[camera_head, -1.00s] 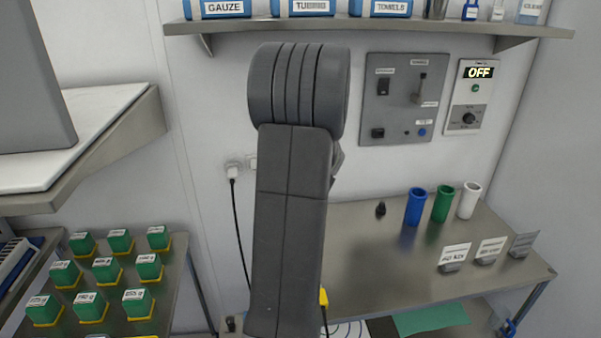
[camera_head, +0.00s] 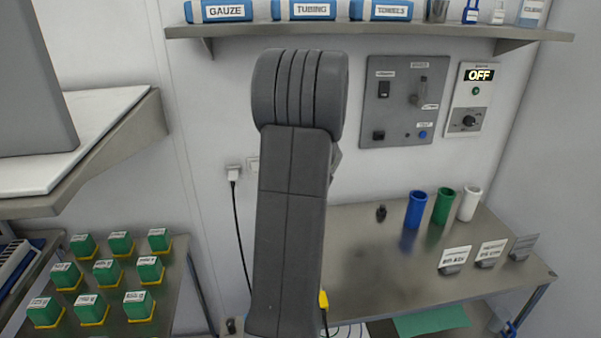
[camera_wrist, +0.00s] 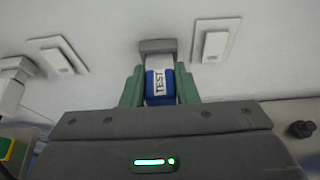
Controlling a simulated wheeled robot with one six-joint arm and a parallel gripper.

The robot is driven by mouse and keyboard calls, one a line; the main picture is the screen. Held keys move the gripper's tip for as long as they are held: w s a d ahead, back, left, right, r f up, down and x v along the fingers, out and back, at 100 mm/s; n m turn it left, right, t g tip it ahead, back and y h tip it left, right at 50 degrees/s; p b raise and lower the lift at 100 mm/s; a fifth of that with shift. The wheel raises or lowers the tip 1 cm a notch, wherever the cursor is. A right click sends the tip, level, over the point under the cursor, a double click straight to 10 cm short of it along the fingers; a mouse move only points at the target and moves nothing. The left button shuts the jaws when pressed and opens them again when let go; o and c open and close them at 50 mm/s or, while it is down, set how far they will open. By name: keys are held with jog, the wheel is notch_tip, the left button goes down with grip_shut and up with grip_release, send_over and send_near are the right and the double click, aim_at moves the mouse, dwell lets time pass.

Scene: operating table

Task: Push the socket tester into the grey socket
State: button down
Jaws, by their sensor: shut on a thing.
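The socket tester (camera_wrist: 159,86), a blue body with a white band marked TEST, sits between the green fingers of my gripper (camera_wrist: 160,88) in the wrist view. The gripper is shut on it. The grey socket (camera_wrist: 158,45) is on the wall straight ahead of the tester. The tester's front end appears very close to or against the socket's lower edge; I cannot tell whether it is inside. In the head view my arm hides the gripper, the tester and the grey socket.
White wall plates flank the socket at left (camera_wrist: 57,55) and right (camera_wrist: 213,42). A white plug (camera_head: 234,173) with a black cord is on the wall left of my arm. A shelf (camera_head: 365,30) runs above, and a steel table (camera_head: 350,265) with coloured cups stands at right.

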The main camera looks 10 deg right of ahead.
jog(key=shift+w, duration=0.55)
jog(key=c, duration=1.1)
grip_release()
jog(key=shift+o, duration=0.2)
jog(key=v, duration=1.3)
jog(key=shift+s+r, duration=0.15)
jog(key=shift+s, duration=0.15)
jog(key=shift+w, duration=0.1)
jog(key=x, duration=1.3)
jog(key=shift+w, duration=0.2)
jog(key=shift+s+f, duration=0.1)
jog(key=shift+f, duration=0.1)
